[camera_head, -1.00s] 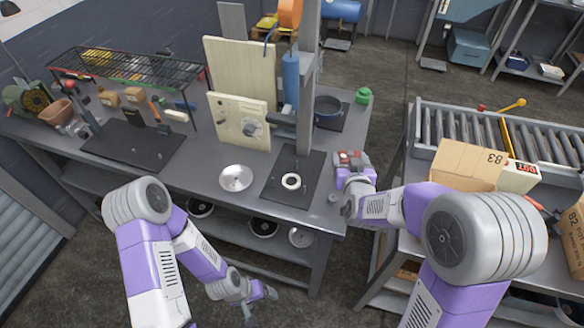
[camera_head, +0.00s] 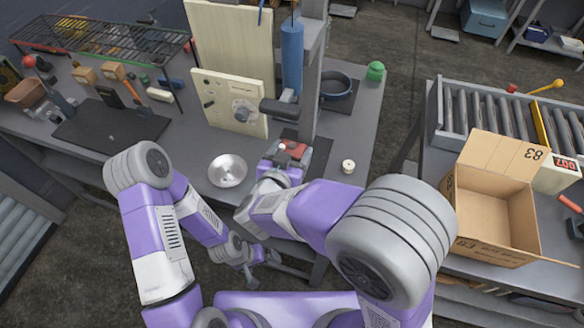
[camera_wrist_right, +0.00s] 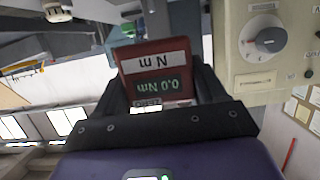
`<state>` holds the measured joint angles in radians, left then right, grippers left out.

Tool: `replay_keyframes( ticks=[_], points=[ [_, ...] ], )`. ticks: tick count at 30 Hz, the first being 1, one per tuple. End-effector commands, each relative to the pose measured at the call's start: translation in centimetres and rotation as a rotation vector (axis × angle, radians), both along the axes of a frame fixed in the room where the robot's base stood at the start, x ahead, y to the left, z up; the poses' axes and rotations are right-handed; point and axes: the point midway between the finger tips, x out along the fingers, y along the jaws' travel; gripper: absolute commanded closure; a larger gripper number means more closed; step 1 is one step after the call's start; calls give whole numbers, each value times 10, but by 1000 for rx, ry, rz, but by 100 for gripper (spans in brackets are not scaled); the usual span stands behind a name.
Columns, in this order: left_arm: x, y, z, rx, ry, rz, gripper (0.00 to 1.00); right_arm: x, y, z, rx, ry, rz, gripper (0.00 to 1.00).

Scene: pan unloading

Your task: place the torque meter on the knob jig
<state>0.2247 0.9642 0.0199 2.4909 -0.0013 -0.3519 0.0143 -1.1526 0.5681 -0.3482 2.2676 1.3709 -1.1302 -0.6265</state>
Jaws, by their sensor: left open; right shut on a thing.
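The torque meter (camera_head: 294,150) is red with a display; in the right wrist view its screen (camera_wrist_right: 160,86) reads 0.0 Nm, upside down. My right gripper (camera_head: 282,172) is shut on it, holding it over the dark plate (camera_head: 318,160) at the foot of the grey post. The meter and gripper hide most of that plate and the white ring seen on it earlier; the gap between meter and plate cannot be told. A cream panel with a grey knob (camera_head: 242,111) stands behind, also in the right wrist view (camera_wrist_right: 270,40). My left gripper (camera_head: 266,258) is open and empty, low before the bench.
A silver dish (camera_head: 227,170) lies left of the meter. A small white round part (camera_head: 348,167) sits to its right. A blue-grey pot (camera_head: 336,86) stands behind on a dark mat. An open cardboard box (camera_head: 495,215) and a roller conveyor (camera_head: 490,113) are at the right.

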Motion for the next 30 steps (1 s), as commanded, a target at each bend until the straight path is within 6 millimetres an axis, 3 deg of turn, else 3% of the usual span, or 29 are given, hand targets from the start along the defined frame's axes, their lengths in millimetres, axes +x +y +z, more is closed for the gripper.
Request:
replay_keyframes(
  ticks=[1, 8, 15, 27, 28, 30],
  points=[
    [0, 0, -8, 0, 0, 0, 0, 0, 0, -13, -2, 1, 0, 70],
    [0, 0, -15, 0, 0, 0, 0, 1, 0, -30, 1, -1, 0, 70],
    [0, 0, -30, 0, 0, 0, 0, 1, -1, -62, 0, -1, 0, 70],
    [0, 0, -30, 0, 0, 0, 0, 1, -1, -65, 1, -1, 1, 70],
    [0, 0, -30, 0, 0, 0, 0, 1, -1, -65, 1, 0, 1, 25],
    [0, 0, -29, 0, 0, 0, 0, 1, -1, -65, 1, 0, 1, 14]
  ],
)
